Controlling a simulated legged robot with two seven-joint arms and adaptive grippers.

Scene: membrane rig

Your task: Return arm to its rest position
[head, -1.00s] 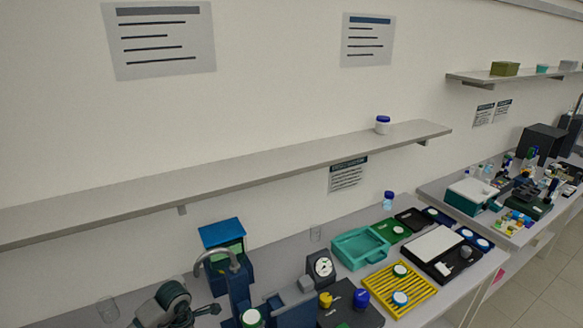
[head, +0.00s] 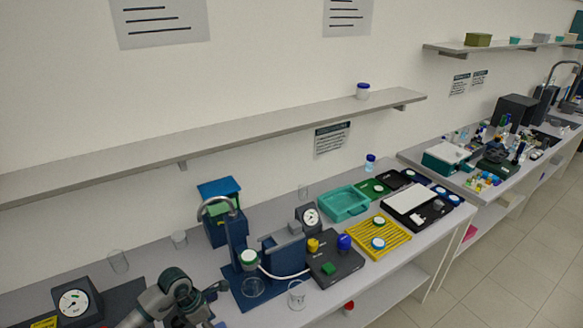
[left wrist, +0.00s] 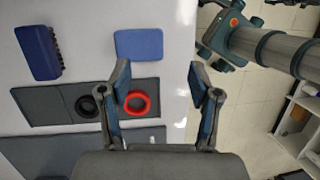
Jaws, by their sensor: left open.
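In the left wrist view my left gripper (left wrist: 158,75) is open and empty, with its two fingers wide apart. It is above the edge of a pale bench (left wrist: 90,20), with floor showing to the right. In the head view one of my arms (head: 165,298) shows at the lower left, close to the bench. Its jaws are too unclear there to read. My right gripper cannot be made out in either view.
A red ring (left wrist: 138,103) and a black ring (left wrist: 87,106) lie on a dark mat near a blue pad (left wrist: 139,44) and a dark blue block (left wrist: 38,52).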

